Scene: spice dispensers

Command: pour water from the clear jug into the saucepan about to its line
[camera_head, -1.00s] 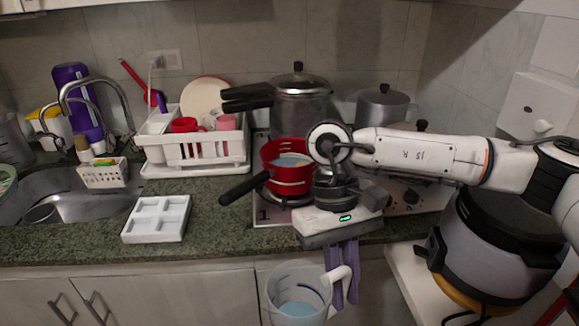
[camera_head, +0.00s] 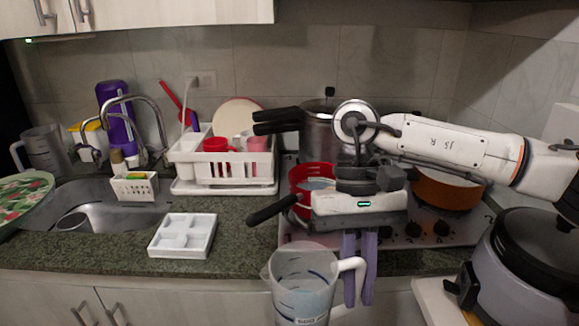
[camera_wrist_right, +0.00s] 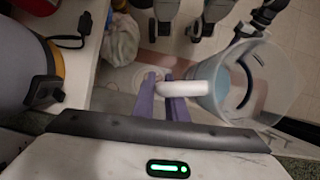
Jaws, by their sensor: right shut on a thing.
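The clear jug (camera_head: 300,284) with a white handle is in front of the counter edge, below the counter top. It looks roughly upright, with pale blue water in its lower part; it also shows in the right wrist view (camera_wrist_right: 243,88). My right gripper (camera_head: 358,285) has its purple fingers shut on the jug's handle; they show in the right wrist view (camera_wrist_right: 163,95) too. The red saucepan (camera_head: 299,177) stands on the stove behind my gripper, its black handle pointing front-left. My wrist hides much of it, and its line and level are not readable. My left gripper is not in view.
A white compartment tray (camera_head: 210,229) lies on the counter to the left. The dish rack (camera_head: 222,183), pressure cooker (camera_head: 318,140) and orange pot (camera_head: 447,188) stand behind. A rice cooker (camera_head: 520,262) is at the right. Counter between tray and saucepan is clear.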

